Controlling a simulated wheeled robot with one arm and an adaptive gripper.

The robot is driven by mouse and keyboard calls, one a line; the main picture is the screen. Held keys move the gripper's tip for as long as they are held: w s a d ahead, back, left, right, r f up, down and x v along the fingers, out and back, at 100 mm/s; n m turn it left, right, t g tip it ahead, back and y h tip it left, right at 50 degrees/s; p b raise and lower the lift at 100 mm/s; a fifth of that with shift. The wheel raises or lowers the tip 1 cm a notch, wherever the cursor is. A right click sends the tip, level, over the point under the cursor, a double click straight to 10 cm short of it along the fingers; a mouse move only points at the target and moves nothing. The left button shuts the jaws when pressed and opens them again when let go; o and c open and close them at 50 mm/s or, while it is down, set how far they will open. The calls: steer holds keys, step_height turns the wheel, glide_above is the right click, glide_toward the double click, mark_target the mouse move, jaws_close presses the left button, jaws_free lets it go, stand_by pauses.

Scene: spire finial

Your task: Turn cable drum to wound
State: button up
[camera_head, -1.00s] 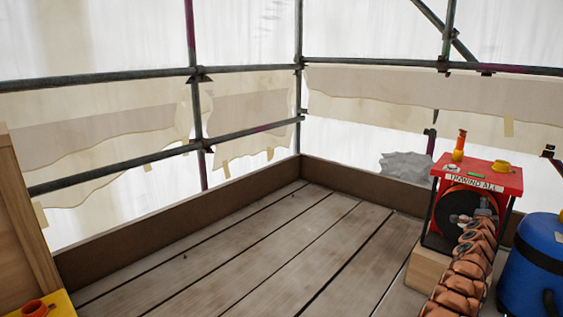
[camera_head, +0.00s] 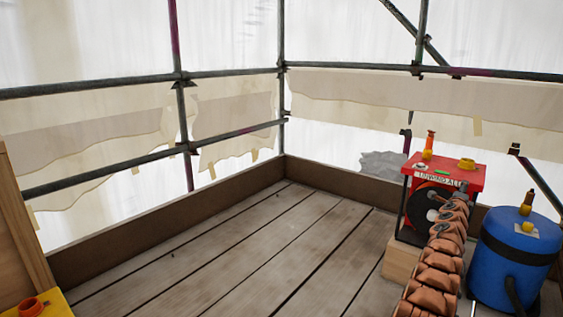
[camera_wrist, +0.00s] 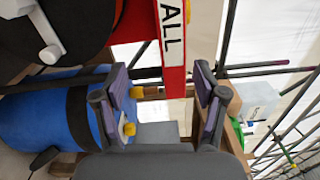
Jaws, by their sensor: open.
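The cable drum (camera_head: 421,205) is a dark disc with an orange-red rim inside a red-topped frame (camera_head: 470,177) labelled "UNWIND ALL". My copper-coloured segmented arm covers its right part in the head view. In the wrist view the drum's dark face (camera_wrist: 85,22) is at upper left, with a pale grip or knob (camera_wrist: 48,54) on it. My gripper (camera_wrist: 163,95) is open and empty. Its fingers lie below the labelled red bar (camera_wrist: 173,50), and the bar's end shows between them. I cannot tell whether they touch it. The fingertips are hidden in the head view.
A blue tank (camera_head: 510,258) with a black band stands right of the drum frame. The frame rests on a wooden block (camera_head: 400,262). An orange bottle (camera_head: 430,142) and a yellow item (camera_head: 467,163) sit on top. The plank floor (camera_head: 250,245) to the left is clear.

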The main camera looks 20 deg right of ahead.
steer(key=w+a+r+m+p, duration=0.3)
steer(key=a+r+m+p, duration=0.15)
steer(key=r, duration=0.35)
steer(key=w+a+r+m+g+y+p, duration=0.1)
steer(key=w+a+r+m+p, duration=0.2)
steer(key=a+r+m+p, duration=0.25)
steer(key=w+a+r+m+p, duration=0.2)
steer(key=w+a+r+m, duration=0.15)
steer(key=a+r, duration=0.4)
steer(key=s+a+r+m+g+y+p, duration=0.1)
steer(key=a+r+m+y+p, duration=0.1)
steer(key=a+r+m+p, duration=0.6)
steer(key=s+a+r+m+g+y+p, duration=0.1)
steer(key=a+r+m+y+p, duration=0.3)
steer(key=a, duration=0.9)
steer(key=s+a+r+m+g+y+p, duration=0.1)
steer(key=s+a+r+m+y+p, duration=0.3)
steer(key=s+a, duration=0.6)
steer(key=s+a+r+m+g+p, duration=0.1)
steer(key=s+a+r+m+p, duration=0.2)
steer(key=s+a+p, duration=0.75)
steer(key=s+a+r+m+g+y+p, duration=0.1)
steer(key=s+a+m+p, duration=0.3)
steer(key=s+a, duration=0.8)
steer(key=s+a+r+m+g+y+p, duration=0.2)
steer(key=s+a+m+g+y+p, duration=0.1)
steer(key=s+a, duration=1)
steer(key=shift+r+m+g+y+p, duration=0.3)
steer(key=shift+m+g+y+p, duration=0.1)
steer(key=shift+m+g+y, duration=0.25)
